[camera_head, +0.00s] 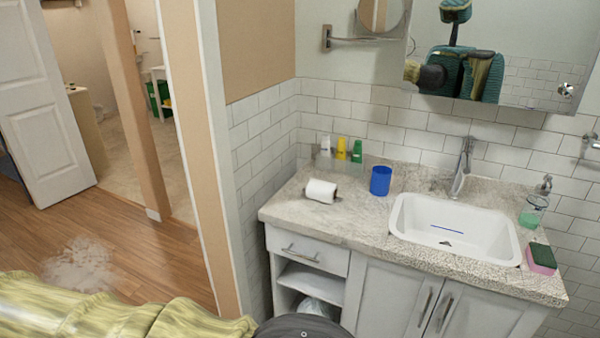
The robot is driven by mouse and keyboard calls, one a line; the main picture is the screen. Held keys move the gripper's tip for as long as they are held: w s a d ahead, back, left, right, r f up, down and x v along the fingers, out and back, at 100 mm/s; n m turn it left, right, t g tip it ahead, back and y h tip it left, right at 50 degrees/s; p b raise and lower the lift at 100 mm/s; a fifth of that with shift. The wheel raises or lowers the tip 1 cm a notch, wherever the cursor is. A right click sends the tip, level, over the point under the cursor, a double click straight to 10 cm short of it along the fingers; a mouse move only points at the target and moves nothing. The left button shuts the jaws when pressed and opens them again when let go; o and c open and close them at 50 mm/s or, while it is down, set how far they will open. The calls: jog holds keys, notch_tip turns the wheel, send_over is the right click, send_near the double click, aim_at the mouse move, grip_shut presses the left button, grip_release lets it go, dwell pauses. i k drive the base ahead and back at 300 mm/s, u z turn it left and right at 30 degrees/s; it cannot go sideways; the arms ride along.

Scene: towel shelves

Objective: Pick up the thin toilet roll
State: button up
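A white toilet roll (321,191) lies on its side on the left part of the speckled stone counter (295,213). A dark core end shows at its right side. It is the only toilet roll I can make out. My gripper is not in view. Part of my arm, yellow-green and ending in a dark grey round part, crosses the bottom left of the picture, well in front of and below the counter and apart from the roll.
A blue cup (381,180) stands right of the roll. Several small bottles (341,148) stand behind it by the wall. Right are a tap (462,165), white sink (455,223), soap bottle (532,211) and sponge (542,256). A cabinet (380,299) is below; open floor lies left.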

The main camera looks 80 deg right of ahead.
aim_at(318, 190)
jog(key=z, duration=2.85)
jog(key=i, duration=0.5)
jog(key=u, duration=0.8)
